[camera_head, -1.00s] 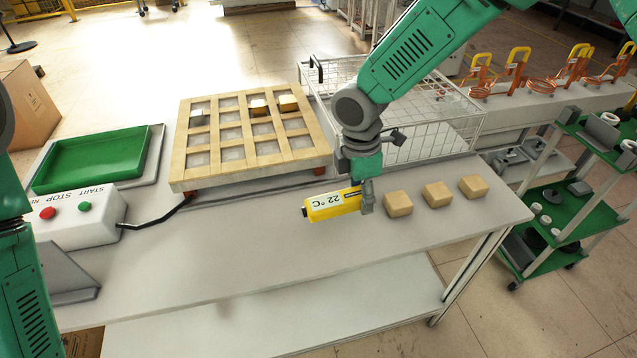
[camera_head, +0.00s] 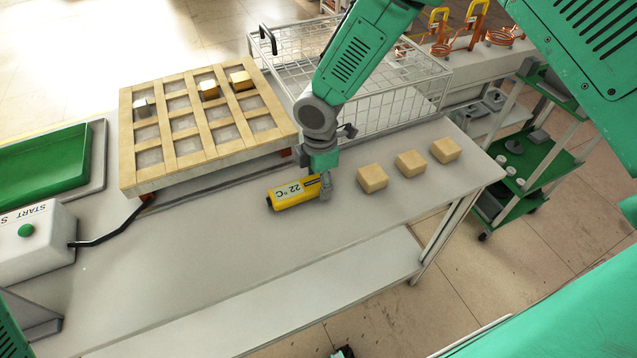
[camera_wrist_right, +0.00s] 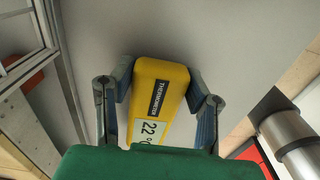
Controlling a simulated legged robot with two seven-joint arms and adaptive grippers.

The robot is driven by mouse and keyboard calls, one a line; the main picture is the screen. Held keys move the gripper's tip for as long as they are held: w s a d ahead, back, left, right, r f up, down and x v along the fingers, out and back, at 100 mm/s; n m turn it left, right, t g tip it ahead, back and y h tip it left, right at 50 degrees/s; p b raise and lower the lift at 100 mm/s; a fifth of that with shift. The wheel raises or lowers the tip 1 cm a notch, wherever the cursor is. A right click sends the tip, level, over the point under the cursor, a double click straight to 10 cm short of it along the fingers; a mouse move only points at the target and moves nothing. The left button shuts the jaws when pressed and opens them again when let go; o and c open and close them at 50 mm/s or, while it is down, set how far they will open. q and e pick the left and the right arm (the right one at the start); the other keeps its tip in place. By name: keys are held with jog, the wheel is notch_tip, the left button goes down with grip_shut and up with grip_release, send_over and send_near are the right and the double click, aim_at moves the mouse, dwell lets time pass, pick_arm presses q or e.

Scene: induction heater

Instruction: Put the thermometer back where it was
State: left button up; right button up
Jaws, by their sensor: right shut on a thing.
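The thermometer (camera_head: 290,194) is a yellow block with a "22 °C" display, lying on its side at the near side of the white table, in front of the wooden grid. My right gripper (camera_head: 325,186) is shut on its right end. In the right wrist view, the fingers (camera_wrist_right: 161,88) grip the yellow thermometer (camera_wrist_right: 160,78) from both sides. Whether it touches the tabletop or is held just above it, I cannot tell. My left gripper is not in view.
Three tan blocks (camera_head: 372,178) stand in a row to the right of the thermometer. The wooden grid (camera_head: 205,150) holds a few small cubes. A wire basket (camera_head: 385,105) stands behind. A button box (camera_head: 35,240) and green tray (camera_head: 45,165) are at left. The front table area is clear.

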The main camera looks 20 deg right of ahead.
jog(key=shift+w+a+f, duration=0.1)
jog(key=shift+f, duration=0.35)
jog(key=shift+d+f, duration=0.25)
jog(key=shift+f, duration=0.05)
jog(key=shift+s+a+f, duration=0.15)
jog(key=shift+s+f, duration=0.1)
jog(key=shift+s, duration=0.1)
jog(key=o, duration=1.3)
jog(key=shift+c, duration=0.2)
jog(key=shift+w+f, duration=0.2)
jog(key=shift+f, duration=0.05)
jog(key=shift+r, duration=0.2)
